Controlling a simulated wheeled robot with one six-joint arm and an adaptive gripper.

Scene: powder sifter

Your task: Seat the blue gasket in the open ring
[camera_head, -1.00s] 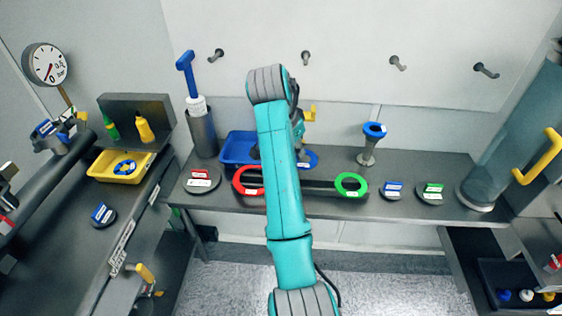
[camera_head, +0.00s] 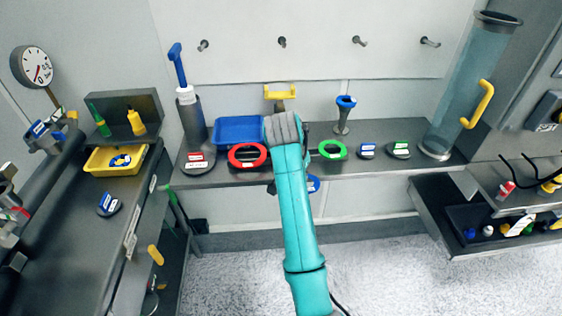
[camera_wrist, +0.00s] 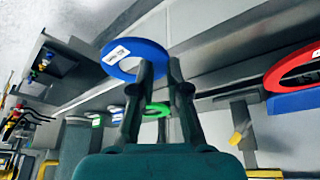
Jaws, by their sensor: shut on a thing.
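The blue gasket (camera_wrist: 135,60) is a flat ring with a white label. In the wrist view it sits at the tips of my gripper (camera_wrist: 162,72), whose fingers are shut on its rim. In the head view a part of the gasket (camera_head: 314,184) shows beside my arm, in front of the back bench's edge. My arm hides most of the gripper there. I cannot tell for certain which fitting is the open ring; small clamp-like fittings (camera_head: 45,133) stand on the pipe at the left.
A red ring (camera_head: 236,163) and a green ring (camera_head: 332,158) lie at the back bench's front edge. A yellow tray (camera_head: 94,170) is on the left bench. The floor (camera_head: 400,250) in front is clear.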

